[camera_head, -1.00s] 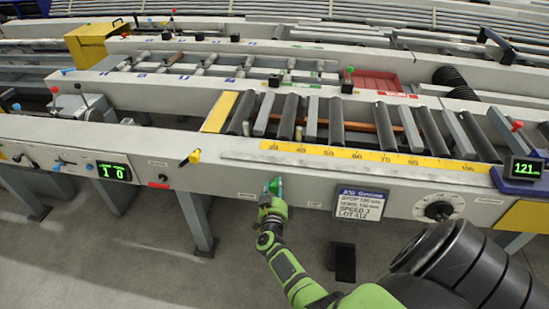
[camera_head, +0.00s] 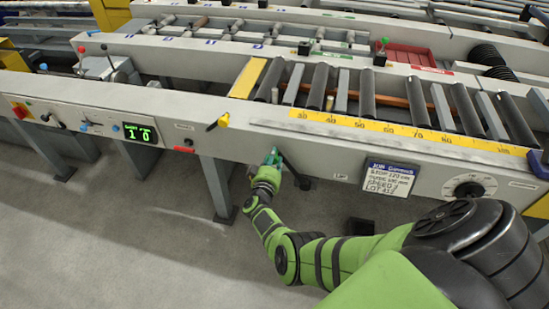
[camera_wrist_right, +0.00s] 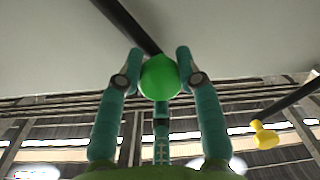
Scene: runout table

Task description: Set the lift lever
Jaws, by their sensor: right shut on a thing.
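The lift lever is a black bar (camera_head: 296,174) on the front face of the runout table (camera_head: 330,160). It slants from my right gripper down to the right in the head view. Its green ball knob (camera_wrist_right: 160,77) shows in the right wrist view between the two fingers. My right gripper (camera_head: 271,158) is shut on this knob, with a fingertip on each side; the wrist view also shows the gripper (camera_wrist_right: 158,70). In the head view the fingers mostly hide the knob. My left gripper is in neither view.
A yellow-knobbed lever (camera_head: 222,120) sticks out left of my gripper. Further left are a green display (camera_head: 140,133) and small switches. A job card (camera_head: 389,178) and a round dial (camera_head: 469,188) are to the right. Open floor lies below.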

